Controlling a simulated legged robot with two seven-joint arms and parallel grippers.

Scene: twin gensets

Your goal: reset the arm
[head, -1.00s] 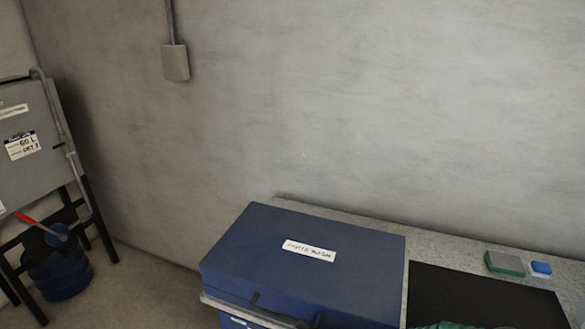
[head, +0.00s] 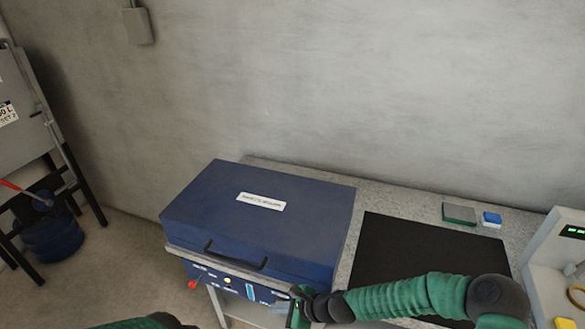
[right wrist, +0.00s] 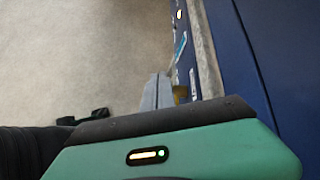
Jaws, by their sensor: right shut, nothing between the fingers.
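My right arm, green and black, comes in from the lower right in the head view. Its gripper (head: 300,309) is at the front right corner of a blue lidded box (head: 258,220), beside the front panel. In the right wrist view the gripper (right wrist: 168,92) is shut and empty, with the blue box edge (right wrist: 250,50) close to its right and floor to its left. I cannot tell whether it touches the box. A green piece of my left arm shows at the bottom edge of the head view; the left gripper is out of frame.
The box stands at the left of a grey bench (head: 385,189) against a wall. A black mat (head: 420,250), a green block (head: 459,213) and a blue block (head: 491,218) lie to its right. A white unit (head: 548,262) stands far right.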

